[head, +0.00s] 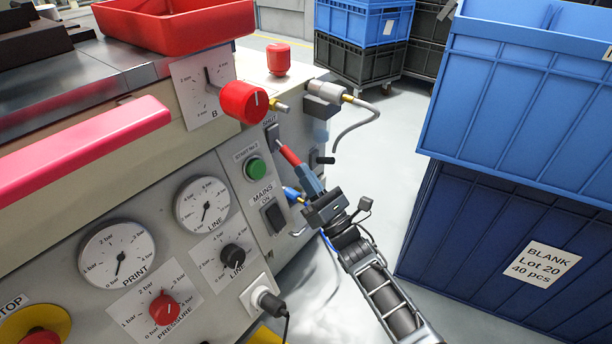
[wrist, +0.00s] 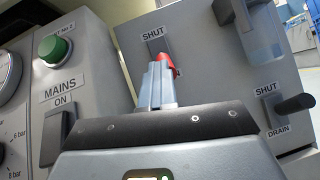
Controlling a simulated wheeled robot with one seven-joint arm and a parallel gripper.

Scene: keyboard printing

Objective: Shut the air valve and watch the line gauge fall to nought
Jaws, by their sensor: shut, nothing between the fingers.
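The line gauge (head: 203,205) is a white dial on the grey panel. Its needle points down, towards the low edge of the dial; the exact figure is too small to read. The air valve appears to be the red-handled lever (head: 288,154) below a SHUT label on the panel's side face. It also shows in the wrist view (wrist: 167,63), with a SHUT label (wrist: 153,33) above it. My gripper (head: 302,172) is shut and empty, its fingertips right at the red handle. They cover part of the handle, and I cannot tell whether they touch it.
A black DRAIN lever (wrist: 296,104) sticks out to the right. The green start button (head: 256,168) and MAINS switch (head: 274,217) are close to the left. A red knob (head: 243,102) and a hose (head: 350,122) are above. Blue crates (head: 500,230) stand right; floor lies between.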

